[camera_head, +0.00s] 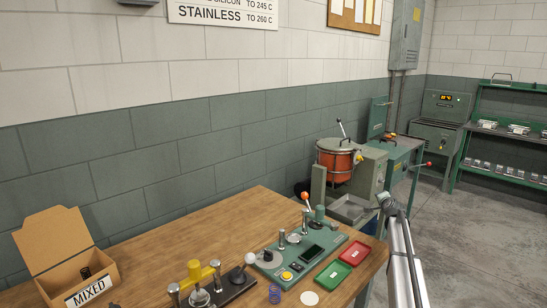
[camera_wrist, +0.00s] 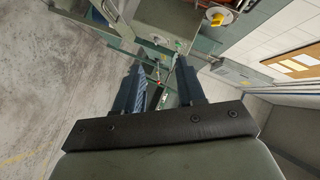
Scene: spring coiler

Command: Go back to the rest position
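My gripper (camera_wrist: 160,75) shows in the wrist view with its two dark fingers spread apart. It is open, and I see nothing held between the fingers. Behind the gap lie blurred, small bits of green and grey equipment and a red spot. In the head view my pale arm rises from the lower right edge, to the right of the wooden bench. I cannot make out the fingers there.
An orange pot machine (camera_head: 336,160) stands behind my arm. Concrete floor is clear at right.

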